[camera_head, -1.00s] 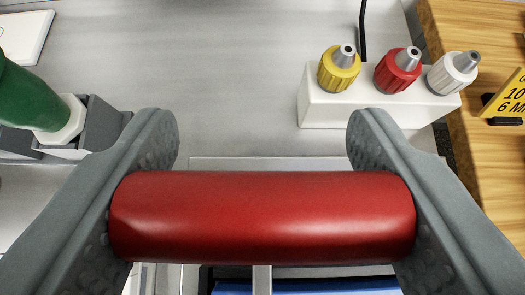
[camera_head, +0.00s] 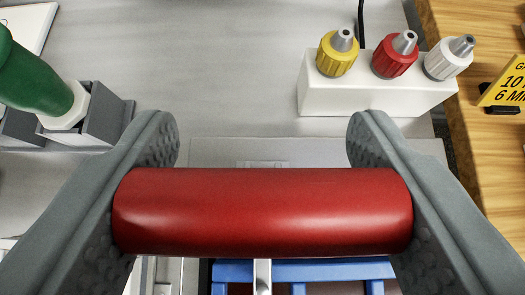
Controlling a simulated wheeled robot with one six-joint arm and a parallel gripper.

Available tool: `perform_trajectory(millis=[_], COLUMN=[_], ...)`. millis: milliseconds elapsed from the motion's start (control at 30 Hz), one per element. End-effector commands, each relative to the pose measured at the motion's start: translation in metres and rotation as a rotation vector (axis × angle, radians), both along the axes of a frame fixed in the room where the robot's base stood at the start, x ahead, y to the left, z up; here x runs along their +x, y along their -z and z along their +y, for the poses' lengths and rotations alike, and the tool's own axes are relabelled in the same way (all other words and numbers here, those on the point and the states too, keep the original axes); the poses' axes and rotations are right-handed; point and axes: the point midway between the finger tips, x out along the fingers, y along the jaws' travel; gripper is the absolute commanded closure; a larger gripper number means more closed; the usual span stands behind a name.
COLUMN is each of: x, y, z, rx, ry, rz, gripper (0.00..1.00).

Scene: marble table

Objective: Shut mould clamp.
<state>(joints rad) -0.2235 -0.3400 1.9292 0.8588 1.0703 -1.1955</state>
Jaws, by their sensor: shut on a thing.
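A red cylindrical handle (camera_head: 262,212) lies crosswise between the two grey fingers of my gripper (camera_head: 262,205). The fingers press on its two ends, so the gripper is shut on it. A light metal bar (camera_head: 262,277) shows below the handle's middle. A blue frame (camera_head: 325,270) with dark gaps lies under the handle at the bottom of the view. A flat grey plate (camera_head: 265,152) lies just beyond the handle. The handle hides much of what lies beneath it, and I cannot see how far the clamp is shut.
A white block (camera_head: 375,98) with yellow, red and white nozzles stands at the upper right. A green-handled tool (camera_head: 35,75) sits in a grey holder (camera_head: 105,120) at the left. A wooden surface (camera_head: 490,150) with a yellow sign (camera_head: 508,85) is at the right.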

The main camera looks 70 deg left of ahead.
Motion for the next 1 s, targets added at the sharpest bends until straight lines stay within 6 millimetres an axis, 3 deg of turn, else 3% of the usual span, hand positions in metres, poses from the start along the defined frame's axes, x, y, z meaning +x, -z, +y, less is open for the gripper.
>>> perform_trajectory(millis=[33,100,133,733,1000], x=[0.0,0.0,0.0,0.0,-0.009], y=[-0.002,-0.002,-0.002,-0.001,-0.018], z=[-0.001,-0.001,0.0,-0.001,-0.023], rx=[0.001,0.001,0.001,0.0,0.0], ry=[0.001,0.001,0.001,0.0,0.003], rz=[-0.004,-0.004,-0.004,-0.002,-0.004], gripper=[0.36,0.22,0.2,0.2,0.2])
